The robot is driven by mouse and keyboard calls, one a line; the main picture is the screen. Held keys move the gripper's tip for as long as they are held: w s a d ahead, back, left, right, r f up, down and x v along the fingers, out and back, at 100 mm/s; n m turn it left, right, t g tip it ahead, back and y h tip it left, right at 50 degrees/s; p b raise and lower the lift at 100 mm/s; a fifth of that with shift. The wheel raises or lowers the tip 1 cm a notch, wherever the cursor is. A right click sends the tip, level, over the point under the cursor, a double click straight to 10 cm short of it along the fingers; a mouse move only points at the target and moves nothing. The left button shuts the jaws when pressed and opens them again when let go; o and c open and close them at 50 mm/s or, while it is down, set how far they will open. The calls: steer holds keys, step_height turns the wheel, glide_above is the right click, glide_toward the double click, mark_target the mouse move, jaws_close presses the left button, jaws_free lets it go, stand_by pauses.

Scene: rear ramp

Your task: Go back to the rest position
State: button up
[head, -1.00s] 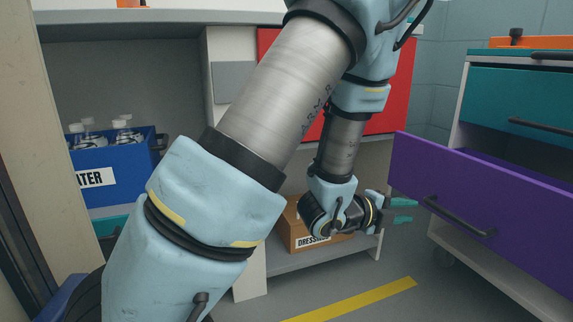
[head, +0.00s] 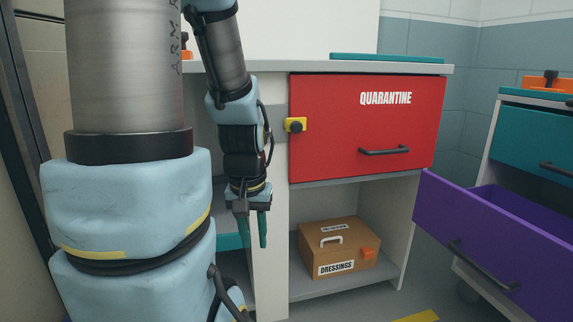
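My gripper (head: 254,229) hangs pointing down at the left of centre in the head view, in front of the cabinet's upright panel. Its two teal fingers are apart, with a gap between them and nothing held. My arm (head: 130,200) fills the left side of the view and hides part of the cabinet behind it.
A purple drawer (head: 480,235) stands pulled out at the right. The red quarantine door (head: 350,125) is shut, with a yellow latch (head: 296,125) at its left. A dressings box (head: 322,250) sits on the shelf below. Some floor shows at the lower right.

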step_height(320, 180, up, 38)
steer(key=p, duration=3.7)
